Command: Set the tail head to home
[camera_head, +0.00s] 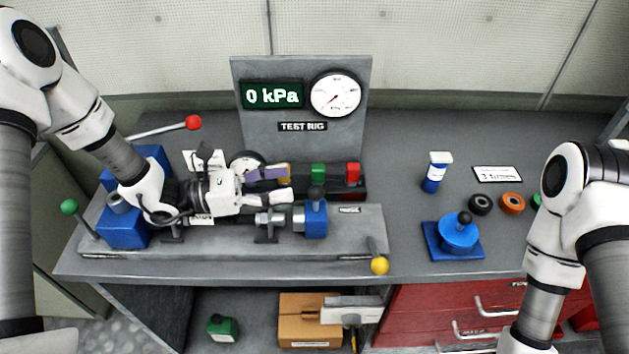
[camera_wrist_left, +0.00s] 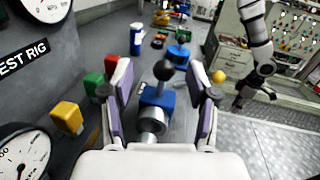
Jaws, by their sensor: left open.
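The tail head, which I take to be the blue block with a black ball knob (camera_head: 316,220), stands at the right part of the grey test rig bed (camera_head: 345,222). In the left wrist view the blue block (camera_wrist_left: 157,101) and its silver cylinder lie ahead between my fingers. My left gripper (camera_head: 289,184) is open, above the bed, just left of the block and apart from it. Its two pads show in the wrist view (camera_wrist_left: 166,88) with nothing held. My right arm comes down at the right; its gripper is outside the head view, and its dark end is small in the wrist view.
Behind the bed stand a yellow, a green (camera_head: 318,172) and a red button (camera_head: 352,172), and a gauge panel (camera_head: 300,85) reading 0 kPa. A yellow-ball lever (camera_head: 380,265) is at front. A blue knobbed fixture (camera_head: 458,236) and bottle (camera_head: 435,172) stand right.

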